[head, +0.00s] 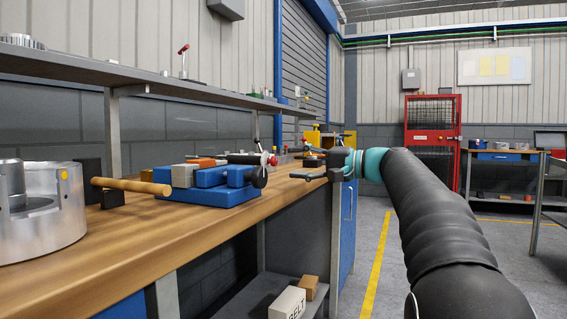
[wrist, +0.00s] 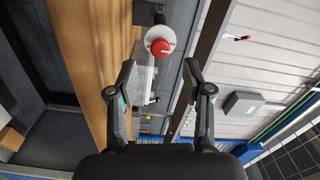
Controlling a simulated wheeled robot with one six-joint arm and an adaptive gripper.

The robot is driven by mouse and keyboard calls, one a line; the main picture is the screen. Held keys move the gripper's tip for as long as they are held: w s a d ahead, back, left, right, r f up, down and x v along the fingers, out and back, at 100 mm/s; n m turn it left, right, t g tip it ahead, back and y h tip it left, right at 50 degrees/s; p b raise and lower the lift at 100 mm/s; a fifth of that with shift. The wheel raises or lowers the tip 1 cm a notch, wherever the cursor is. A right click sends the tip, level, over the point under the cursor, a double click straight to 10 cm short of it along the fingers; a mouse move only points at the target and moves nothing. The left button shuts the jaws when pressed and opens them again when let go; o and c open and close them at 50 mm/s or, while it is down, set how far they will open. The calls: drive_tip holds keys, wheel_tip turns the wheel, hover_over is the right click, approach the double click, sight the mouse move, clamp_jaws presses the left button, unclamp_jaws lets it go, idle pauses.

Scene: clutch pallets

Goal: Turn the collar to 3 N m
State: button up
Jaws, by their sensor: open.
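A white collar (wrist: 158,32) with small marks sits around a red knob (wrist: 160,47) in the upper middle of the wrist view. The marks are too small to read. In the head view the red knob (head: 272,160) and pale collar (head: 265,159) show at the bench's edge, beside a dark round part. My gripper (wrist: 160,66) is open and empty, its two fingers spread to either side below the knob in the wrist view. In the head view my gripper (head: 304,165) is right of the knob, apart from it, fingers pointing left.
A blue vise-like fixture (head: 205,194) stands on the wooden bench (head: 130,245), with a wooden-handled tool (head: 130,186) and a large metal housing (head: 65,235) to its left. A grey shelf (head: 130,83) runs above. Boxes lie on a lower shelf.

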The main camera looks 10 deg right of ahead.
drive_tip(key=v, duration=0.6)
drive_tip(key=shift+s+d, duration=0.2)
drive_tip(key=shift+w, duration=0.1)
